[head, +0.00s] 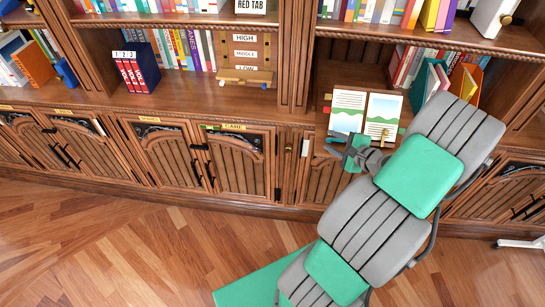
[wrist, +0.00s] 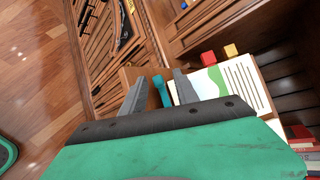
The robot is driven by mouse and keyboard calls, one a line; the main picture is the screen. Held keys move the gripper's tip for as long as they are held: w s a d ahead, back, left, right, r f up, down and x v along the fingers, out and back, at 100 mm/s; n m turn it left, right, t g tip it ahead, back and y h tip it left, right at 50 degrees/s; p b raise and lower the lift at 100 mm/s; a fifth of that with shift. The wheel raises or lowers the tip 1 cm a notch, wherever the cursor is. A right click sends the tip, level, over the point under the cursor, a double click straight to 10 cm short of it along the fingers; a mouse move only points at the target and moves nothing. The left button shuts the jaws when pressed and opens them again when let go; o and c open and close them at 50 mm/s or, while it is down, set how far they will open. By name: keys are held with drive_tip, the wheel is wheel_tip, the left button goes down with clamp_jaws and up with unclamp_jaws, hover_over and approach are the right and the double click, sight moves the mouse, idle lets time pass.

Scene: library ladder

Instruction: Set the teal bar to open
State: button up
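The teal bar (wrist: 161,91) shows in the wrist view as a short upright strip beside the open picture book. It lies between the two grey fingers of my gripper (wrist: 158,88), with gaps on both sides. How far it is in depth from the fingertips is hard to tell. In the head view my gripper (head: 335,145) is in front of the cabinet, just below the open book, and its fingers are apart. The bar cannot be made out there; my gripper and arm cover that part.
The open picture book (head: 364,112) with coloured tabs leans at the shelf beside my gripper. Carved cabinet doors (head: 235,160) run along the front. A teal folder (head: 428,82) stands among books at right. The wood floor (head: 120,240) is clear at left.

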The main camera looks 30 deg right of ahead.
drive_tip(key=v, duration=0.7)
drive_tip(key=w+a+r+n+g+y, duration=0.1)
drive_tip(key=w+a+n+g, duration=0.2)
drive_tip(key=a+n, duration=0.35)
drive_tip(key=w+a+r+n+g+y, duration=0.1)
drive_tip(key=w+a+n+g, duration=0.25)
drive_tip(key=a, duration=0.55)
drive_tip(key=s+a+r+n+g+h, duration=0.1)
drive_tip(key=s+a+r+n, duration=0.2)
drive_tip(key=a, duration=0.4)
drive_tip(key=s+a+r+n+g+h, duration=0.1)
drive_tip(key=s+a+r+n, duration=0.2)
drive_tip(key=a+r+n, duration=0.2)
drive_tip(key=a+n, duration=0.2)
drive_tip(key=n, duration=0.1)
drive_tip(key=shift+s+a+g+h, duration=0.3)
drive_tip(key=shift+a+g+h, duration=0.05)
drive_tip(key=shift+h, duration=0.05)
drive_tip(key=shift+s+a+r+n, duration=0.6)
drive_tip(key=shift+s+a+n, duration=0.2)
drive_tip(key=shift+n, duration=0.1)
